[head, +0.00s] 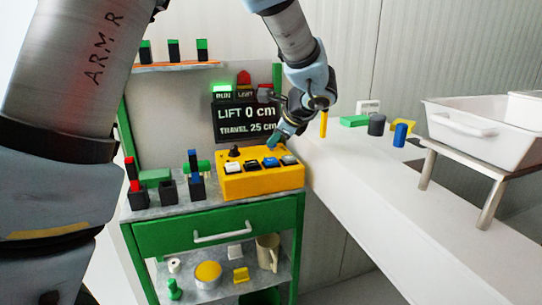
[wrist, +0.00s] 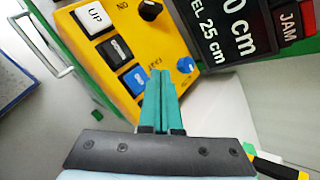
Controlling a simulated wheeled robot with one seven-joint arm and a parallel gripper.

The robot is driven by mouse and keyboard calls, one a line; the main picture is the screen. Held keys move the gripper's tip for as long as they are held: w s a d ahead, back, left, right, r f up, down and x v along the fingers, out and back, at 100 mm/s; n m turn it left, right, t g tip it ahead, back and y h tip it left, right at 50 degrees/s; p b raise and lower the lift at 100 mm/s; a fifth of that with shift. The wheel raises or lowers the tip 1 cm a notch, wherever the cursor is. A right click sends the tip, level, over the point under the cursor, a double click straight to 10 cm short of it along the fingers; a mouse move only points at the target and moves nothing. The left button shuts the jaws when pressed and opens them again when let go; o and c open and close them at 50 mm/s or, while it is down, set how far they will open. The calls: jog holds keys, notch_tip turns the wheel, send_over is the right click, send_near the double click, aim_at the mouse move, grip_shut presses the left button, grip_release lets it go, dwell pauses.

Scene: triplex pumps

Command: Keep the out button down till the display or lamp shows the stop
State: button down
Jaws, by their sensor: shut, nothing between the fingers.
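The yellow control box (head: 262,183) stands on the green bench and carries a row of buttons. In the wrist view I see a white UP button (wrist: 94,17), a black button (wrist: 117,48) and a blue button (wrist: 136,78); a grey button (head: 289,160) shows in the head view. No OUT label is readable. My gripper (wrist: 162,74) is shut and empty, its teal fingertips over the box between the blue button and a blue knob (wrist: 186,65); contact cannot be told. The display (head: 246,120) reads LIFT 0 cm, TRAVEL 25 cm. The green RUN lamp (head: 222,91) looks lit; the LIMIT lamp (head: 244,95) looks dark.
A black knob (wrist: 150,10) sits on the box. Small coloured blocks in holders (head: 168,190) stand left of it. A white counter (head: 365,185) at right holds loose parts and a white tray (head: 470,128) on a stand. A drawer (head: 220,232) is below.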

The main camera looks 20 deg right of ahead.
jog(key=shift+r+p, duration=0.75)
jog(key=shift+r, duration=0.6)
jog(key=shift+f, duration=0.1)
jog(key=a+n, duration=0.1)
jog(key=a, duration=0.1)
jog(key=w+a+f+n+g, duration=0.1)
jog(key=a, duration=0.2)
jog(key=a+f+n+y, duration=0.1)
jog(key=a, duration=0.2)
jog(key=shift+w+a+g, duration=0.15)
jog(key=shift+w+g, duration=0.05)
jog(key=shift+g, duration=0.2)
jog(key=s+a+f+n+g, duration=0.2)
jog(key=s+a+n, duration=0.1)
jog(key=a+n, duration=0.4)
jog(key=s+a+f+n+g+h, duration=0.1)
jog(key=s+a+f+n+g, duration=0.1)
jog(key=s+a+n, duration=0.2)
jog(key=s+a+f+n+g+h, duration=0.1)
jog(key=s+a+f+n, duration=0.2)
jog(key=a+n, duration=0.8)
jog(key=s+a, duration=0.1)
jog(key=a, duration=0.5)
jog(key=shift+a+g, duration=0.4)
jog(key=c, duration=1.6)
grip_release()
